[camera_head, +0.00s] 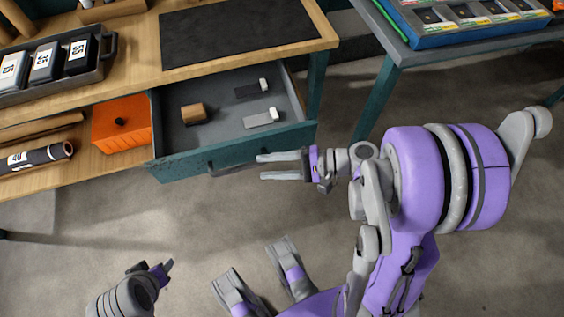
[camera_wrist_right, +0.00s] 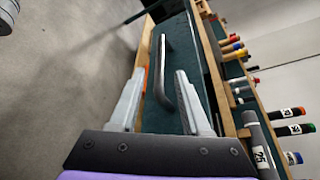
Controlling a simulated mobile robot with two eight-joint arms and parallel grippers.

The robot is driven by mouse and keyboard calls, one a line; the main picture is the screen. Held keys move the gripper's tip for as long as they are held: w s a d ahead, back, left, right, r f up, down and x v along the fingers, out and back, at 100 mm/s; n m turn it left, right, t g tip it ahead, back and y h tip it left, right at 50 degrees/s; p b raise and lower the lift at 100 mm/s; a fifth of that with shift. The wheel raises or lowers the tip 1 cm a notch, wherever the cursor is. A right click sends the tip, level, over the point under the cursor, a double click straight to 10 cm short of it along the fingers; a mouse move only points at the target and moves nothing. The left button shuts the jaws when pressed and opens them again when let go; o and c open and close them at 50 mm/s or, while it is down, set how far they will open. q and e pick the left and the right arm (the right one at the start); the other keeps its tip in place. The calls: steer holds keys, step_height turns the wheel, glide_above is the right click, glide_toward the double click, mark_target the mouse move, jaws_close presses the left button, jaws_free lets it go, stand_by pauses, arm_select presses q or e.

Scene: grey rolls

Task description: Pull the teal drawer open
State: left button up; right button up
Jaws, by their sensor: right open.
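The teal drawer (camera_head: 235,150) stands pulled out from under the wooden worktop, its grey inside showing. It holds a brown block (camera_head: 194,113) and two flat dark or grey pieces with white ends. My right gripper (camera_head: 260,167) is open at the drawer front, coming from the right. In the right wrist view, the dark bar handle (camera_wrist_right: 163,75) on the teal front runs between the two open fingers (camera_wrist_right: 160,85); I cannot tell whether either finger touches it. My left gripper (camera_head: 165,269) is at the lower left, away from the drawer; its jaw state is unclear.
An orange bin (camera_head: 121,124) sits left of the drawer, beside dark rolls (camera_head: 38,156) on the shelf. A black mat (camera_head: 235,30) and a tray of labelled boxes (camera_head: 103,70) are on the worktop. Another table (camera_head: 405,50) stands at the upper right. The floor before the drawer is clear.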

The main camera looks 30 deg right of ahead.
steer(key=v, duration=0.3)
steer(key=shift+s+d, duration=0.1)
steer(key=shift+d, duration=0.05)
stand_by(0.6)
